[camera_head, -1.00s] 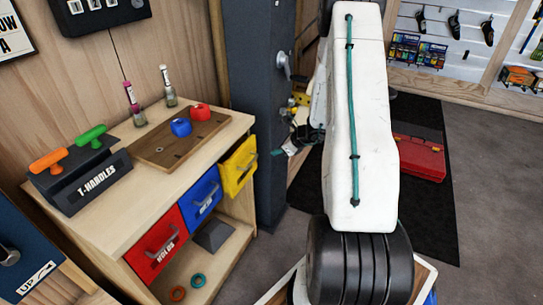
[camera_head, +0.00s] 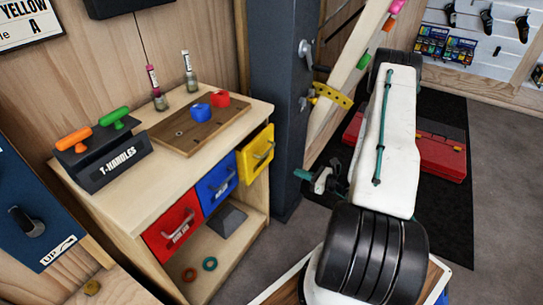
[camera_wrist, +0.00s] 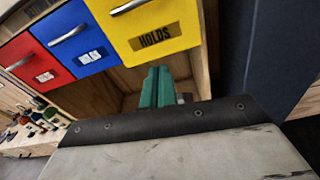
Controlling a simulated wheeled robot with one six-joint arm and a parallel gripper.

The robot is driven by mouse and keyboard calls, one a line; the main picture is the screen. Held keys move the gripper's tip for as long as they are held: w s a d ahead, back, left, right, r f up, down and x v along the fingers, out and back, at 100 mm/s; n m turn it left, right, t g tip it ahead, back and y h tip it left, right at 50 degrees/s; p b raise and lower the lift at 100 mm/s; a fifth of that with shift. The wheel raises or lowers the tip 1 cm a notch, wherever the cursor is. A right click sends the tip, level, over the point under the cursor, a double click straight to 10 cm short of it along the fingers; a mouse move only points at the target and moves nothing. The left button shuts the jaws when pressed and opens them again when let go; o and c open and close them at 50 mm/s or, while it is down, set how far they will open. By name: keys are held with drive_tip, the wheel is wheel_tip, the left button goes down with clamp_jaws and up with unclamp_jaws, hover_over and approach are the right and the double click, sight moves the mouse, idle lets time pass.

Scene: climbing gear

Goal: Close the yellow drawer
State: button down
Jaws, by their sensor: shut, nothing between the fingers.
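The yellow drawer (camera_head: 257,153) is at the right end of a row of three in the wooden cabinet. Its front looks about level with the blue and red fronts; I cannot tell whether a small gap is left. In the wrist view the yellow front (camera_wrist: 150,28) fills the top middle, with a metal handle and a HOLDS label. My gripper (camera_head: 303,175) is to the right of the drawer and apart from it. Its teal fingers (camera_wrist: 156,88) are together and empty, appearing below the yellow front, against the cabinet's open lower shelf.
The blue drawer (camera_head: 216,184) and red drawer (camera_head: 172,227) sit left of the yellow one. A dark post (camera_head: 286,110) stands close to the cabinet's right side. A wooden tray (camera_head: 190,133) and T-handles block (camera_head: 102,164) are on top. A red toolbox (camera_head: 440,160) lies on the mat behind my arm.

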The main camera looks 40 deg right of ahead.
wheel_tip(320, 180, up, 2)
drive_tip(key=n+t, duration=0.1)
hover_over(271, 155)
drive_tip(key=s+a, duration=0.4)
drive_tip(key=s, duration=0.1)
drive_tip(key=shift+w+r, duration=0.1)
drive_tip(key=shift+r, duration=0.1)
drive_tip(key=shift+w+d, duration=0.1)
